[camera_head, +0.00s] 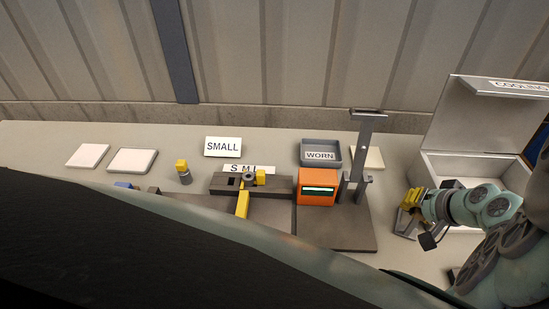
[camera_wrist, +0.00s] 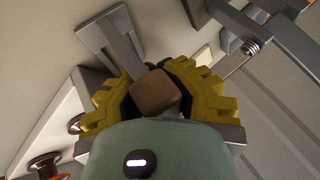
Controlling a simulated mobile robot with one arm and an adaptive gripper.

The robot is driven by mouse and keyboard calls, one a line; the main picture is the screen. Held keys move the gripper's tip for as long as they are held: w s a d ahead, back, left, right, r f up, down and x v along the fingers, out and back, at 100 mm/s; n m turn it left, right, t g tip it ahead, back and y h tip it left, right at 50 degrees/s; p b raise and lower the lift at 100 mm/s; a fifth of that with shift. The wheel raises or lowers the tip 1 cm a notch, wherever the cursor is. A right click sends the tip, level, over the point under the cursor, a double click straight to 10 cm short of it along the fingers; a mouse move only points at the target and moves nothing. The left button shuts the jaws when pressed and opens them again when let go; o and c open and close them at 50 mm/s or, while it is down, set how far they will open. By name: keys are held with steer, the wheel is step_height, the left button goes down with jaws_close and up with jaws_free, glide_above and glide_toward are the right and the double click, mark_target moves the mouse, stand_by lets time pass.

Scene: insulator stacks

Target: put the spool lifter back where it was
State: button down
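The spool lifter shows in the wrist view as a flat grey forked plate (camera_wrist: 108,36) on a grey bar with a brown block handle (camera_wrist: 154,93). My gripper (camera_wrist: 157,88) has its yellow fingers on both sides of this handle and appears shut on it. In the head view my gripper (camera_head: 411,199) is at the right of the bench, in front of the open cooling box. The grey plate of the lifter (camera_head: 404,225) shows just below the fingers, close to the bench top. I cannot tell whether it touches the bench.
The open cooling box (camera_head: 477,166) stands behind my gripper; reddish spools (camera_wrist: 42,165) show in the wrist view. Left of my gripper is a base plate (camera_head: 345,236) with a tall grey stand (camera_head: 361,150) and an orange device (camera_head: 317,187). The WORN tray (camera_head: 321,146) lies behind.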

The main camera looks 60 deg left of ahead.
steer(key=shift+s+f, duration=0.1)
steer(key=shift+f, duration=0.1)
steer(key=c, duration=1.1)
jaws_free()
steer(key=shift+r, duration=0.1)
steer(key=shift+o, duration=0.2)
steer(key=shift+r, duration=0.1)
